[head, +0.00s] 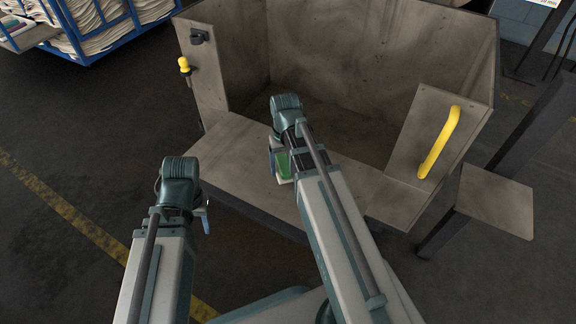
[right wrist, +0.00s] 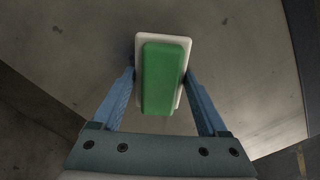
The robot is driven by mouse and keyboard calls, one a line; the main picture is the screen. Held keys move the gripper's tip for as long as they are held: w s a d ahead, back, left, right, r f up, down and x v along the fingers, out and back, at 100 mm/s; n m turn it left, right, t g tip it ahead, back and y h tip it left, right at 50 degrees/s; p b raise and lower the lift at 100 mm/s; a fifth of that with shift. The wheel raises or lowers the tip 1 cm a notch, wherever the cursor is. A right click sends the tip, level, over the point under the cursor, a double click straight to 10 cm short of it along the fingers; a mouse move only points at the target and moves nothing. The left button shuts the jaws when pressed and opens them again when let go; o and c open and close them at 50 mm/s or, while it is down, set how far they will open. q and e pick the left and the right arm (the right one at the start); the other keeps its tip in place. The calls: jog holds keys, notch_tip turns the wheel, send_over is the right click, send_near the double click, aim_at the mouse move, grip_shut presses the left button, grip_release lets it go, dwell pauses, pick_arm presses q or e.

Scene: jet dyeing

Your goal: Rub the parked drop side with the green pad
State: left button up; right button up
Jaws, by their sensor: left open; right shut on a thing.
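My right gripper (right wrist: 160,82) is shut on the green pad (right wrist: 164,78), a green block on a pale backing held between its blue fingers. In the head view the pad (head: 283,163) is partly hidden by my right arm. It is over the low front of a stained grey metal bin, near a flat grey panel (head: 235,165), which may be the drop side. I cannot tell whether the pad touches metal. My left gripper (head: 205,215) is open and empty, left of the bin's front edge, with its fingers partly hidden.
An upright panel with a yellow handle (head: 439,142) stands at the bin's right front. A yellow knob (head: 184,65) is on its left post. A small grey plate (head: 495,200) stands at right. A blue cart (head: 85,40) with folded cloth stands back left. Floor at left is clear.

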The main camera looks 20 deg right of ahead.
aim_at(264, 162)
jog(key=shift+w+a, duration=0.75)
jog(key=shift+w, duration=0.25)
jog(key=shift+w+a, duration=0.55)
jog(key=shift+w, duration=0.15)
jog(key=shift+w+a+r, duration=0.1)
jog(key=shift+w+a, duration=0.4)
jog(key=shift+w, duration=0.2)
jog(key=shift+w+a, duration=0.5)
jog(key=shift+w, duration=0.15)
jog(key=shift+r+p, duration=0.1)
jog(key=shift+p, duration=0.25)
notch_tip(264, 162, up, 6)
jog(key=p, duration=0.6)
jog(key=shift+d, duration=0.1)
